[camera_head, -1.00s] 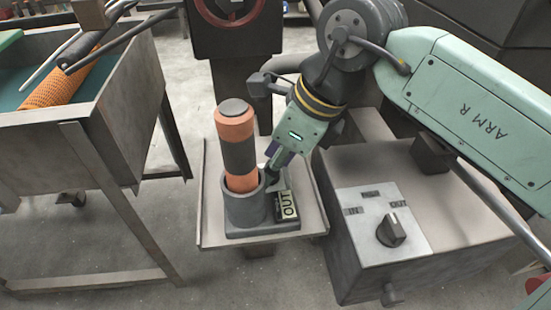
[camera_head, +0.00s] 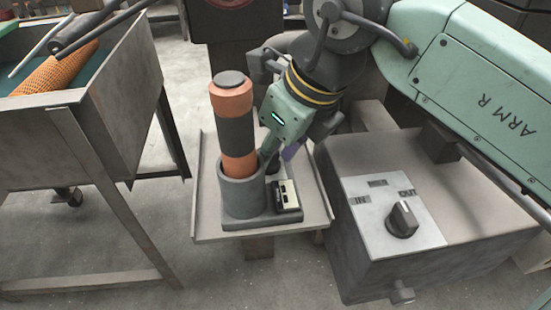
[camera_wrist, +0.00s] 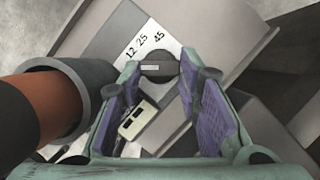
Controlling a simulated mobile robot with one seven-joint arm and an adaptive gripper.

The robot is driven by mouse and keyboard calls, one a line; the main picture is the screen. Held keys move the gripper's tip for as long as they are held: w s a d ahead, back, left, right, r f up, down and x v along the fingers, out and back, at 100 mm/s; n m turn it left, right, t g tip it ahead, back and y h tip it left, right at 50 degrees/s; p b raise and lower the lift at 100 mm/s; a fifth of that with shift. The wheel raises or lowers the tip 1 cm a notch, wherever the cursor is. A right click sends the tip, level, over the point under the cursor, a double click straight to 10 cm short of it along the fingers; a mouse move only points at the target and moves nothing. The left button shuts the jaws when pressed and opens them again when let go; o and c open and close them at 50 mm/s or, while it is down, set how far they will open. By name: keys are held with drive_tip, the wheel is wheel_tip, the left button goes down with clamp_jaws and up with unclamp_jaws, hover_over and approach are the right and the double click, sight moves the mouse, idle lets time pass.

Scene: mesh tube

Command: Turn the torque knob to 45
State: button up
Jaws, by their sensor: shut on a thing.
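The torque knob (camera_wrist: 159,66) is a dark round knob in the wrist view, at the edge of a white plate (camera_wrist: 140,42) marked 12, 25 and 45. The 45 lies just above the knob in the picture. In the head view my gripper (camera_head: 269,163) reaches down behind the grey cup, and the knob is mostly hidden.
An orange and black cylinder (camera_head: 235,125) stands in the grey cup (camera_head: 243,195), close beside my gripper. A small display box (camera_head: 287,195) sits on the same base. A control box with an IN/OUT knob (camera_head: 402,219) stands to the right, a metal bin (camera_head: 105,135) to the left.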

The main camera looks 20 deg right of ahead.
drive_tip(key=shift+m, duration=0.4)
drive_tip(key=o, duration=0.9)
drive_tip(key=shift+c, duration=0.2)
